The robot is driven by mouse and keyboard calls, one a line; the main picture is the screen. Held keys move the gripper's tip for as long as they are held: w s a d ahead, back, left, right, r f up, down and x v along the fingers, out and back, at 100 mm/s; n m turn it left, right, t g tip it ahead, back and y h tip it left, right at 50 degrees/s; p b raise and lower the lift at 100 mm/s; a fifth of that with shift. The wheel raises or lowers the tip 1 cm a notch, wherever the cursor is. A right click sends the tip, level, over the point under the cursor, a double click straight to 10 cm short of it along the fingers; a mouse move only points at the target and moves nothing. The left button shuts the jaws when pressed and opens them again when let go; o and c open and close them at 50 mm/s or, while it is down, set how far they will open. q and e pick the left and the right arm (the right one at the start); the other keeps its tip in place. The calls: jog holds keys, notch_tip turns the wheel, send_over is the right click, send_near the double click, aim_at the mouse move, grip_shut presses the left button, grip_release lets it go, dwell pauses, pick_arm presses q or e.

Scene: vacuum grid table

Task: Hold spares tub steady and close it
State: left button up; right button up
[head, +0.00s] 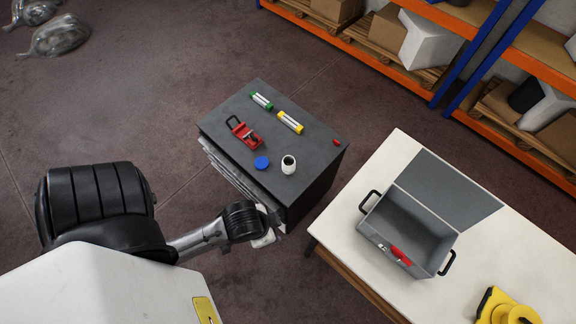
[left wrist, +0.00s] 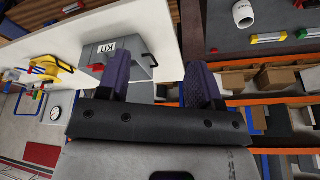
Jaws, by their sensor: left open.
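A small white open tub (head: 288,165) stands upright on the dark top of a cabinet (head: 318,172). I take it for the spares tub. A round blue lid (head: 262,163) lies flat just left of it, apart from it. The tub also shows at the top right of the left wrist view (left wrist: 244,14). My left gripper (head: 264,239) is low beside the cabinet's near side, away from tub and lid. In the left wrist view its two fingers (left wrist: 162,82) are spread with nothing between them. My right gripper is not in view.
A red tool (head: 245,134), a green tube (head: 261,101) and a yellow tube (head: 290,122) share the cabinet top. An open grey box (head: 432,248) stands on the white table (head: 520,240) at right. Orange shelves (head: 420,75) are behind.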

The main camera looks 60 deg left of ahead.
pick_arm(q)
jog(key=shift+a, duration=0.1)
jog(key=o, duration=0.8)
